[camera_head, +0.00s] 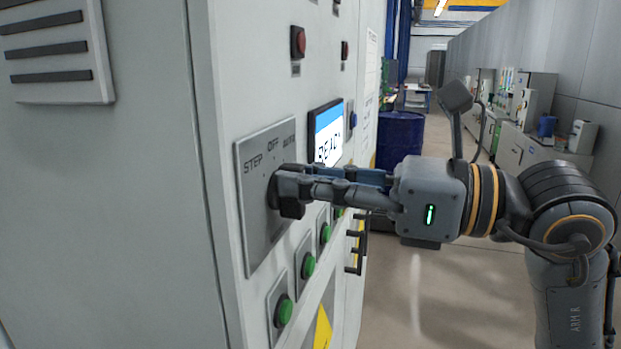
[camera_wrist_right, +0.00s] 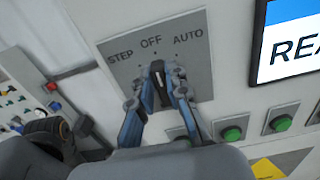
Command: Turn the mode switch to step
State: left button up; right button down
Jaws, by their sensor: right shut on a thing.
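The mode switch is a dark knob (camera_wrist_right: 158,78) on a grey square plate marked STEP, OFF and AUTO (camera_wrist_right: 195,66). In the head view the plate (camera_head: 258,222) is on the cabinet's front, and the knob is largely hidden by my fingers. My right gripper (camera_head: 284,190) reaches in from the right and is shut on the knob, with one finger on either side in the wrist view (camera_wrist_right: 156,90). There the knob stands nearly upright, its top end towards the OFF mark. My left gripper is in neither view.
A screen (camera_head: 327,133) is right of the plate, close above my fingers. Green buttons (camera_head: 308,266) sit below, and a red button (camera_head: 298,42) sits above. A dark handle (camera_head: 360,246) juts from the cabinet. A blue drum (camera_head: 400,136) stands behind. The floor at right is open.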

jog(key=shift+s+a+f+n+b, duration=0.1)
jog(key=shift+s+n+b, duration=0.05)
jog(key=shift+n+b, duration=1.45)
jog(key=shift+s+f+n+b, duration=0.1)
jog(key=shift+s+n+b, duration=0.1)
jog(key=shift+n+b, duration=1.4)
jog(key=shift+s+a+f+n+b, duration=0.1)
jog(key=shift+s+n+b, duration=0.05)
jog(key=shift+n+b, duration=1.45)
jog(key=shift+r+b, duration=0.1)
jog(key=shift+b, duration=0.2)
jog(key=c, duration=1.3)
grip_release()
